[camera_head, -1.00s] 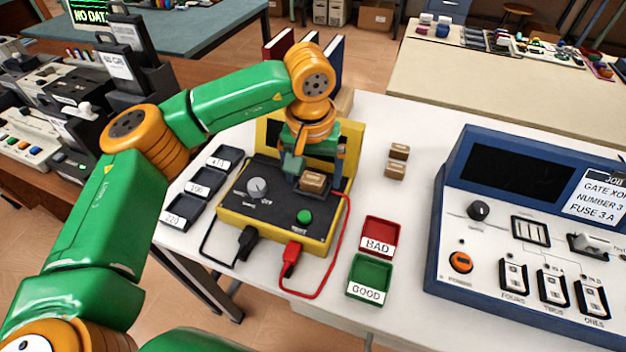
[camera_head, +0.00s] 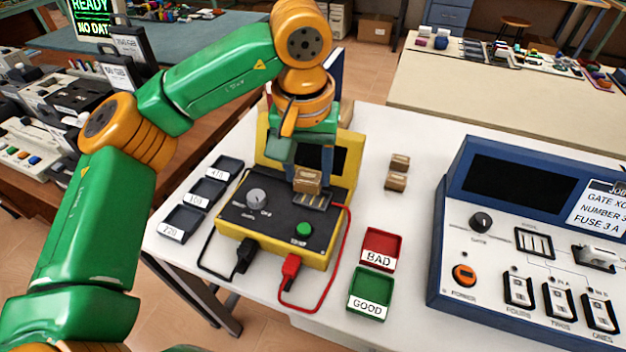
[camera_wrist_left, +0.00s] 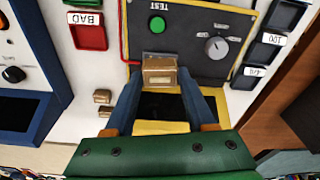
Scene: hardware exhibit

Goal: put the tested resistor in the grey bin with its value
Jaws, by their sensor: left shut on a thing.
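My left gripper (camera_head: 307,181) is shut on a small tan resistor block (camera_head: 307,179) and holds it just above the yellow tester (camera_head: 270,243), over its slotted socket (camera_head: 313,200). In the left wrist view the block (camera_wrist_left: 159,72) sits between the two blue-grey fingers. The grey bins stand left of the tester. Their labels look like 470 on the far bin (camera_head: 226,165), 100 on the middle bin (camera_head: 207,190) and 220 on the near bin (camera_head: 183,222). The tester's screen is partly hidden and dark where it shows. My right gripper is not in view.
Two more tan blocks (camera_head: 398,172) lie right of the tester. A red BAD tray (camera_head: 382,243) and a green GOOD tray (camera_head: 370,288) stand at the front. Black and red leads loop beside the tester. A blue console (camera_head: 455,215) fills the right.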

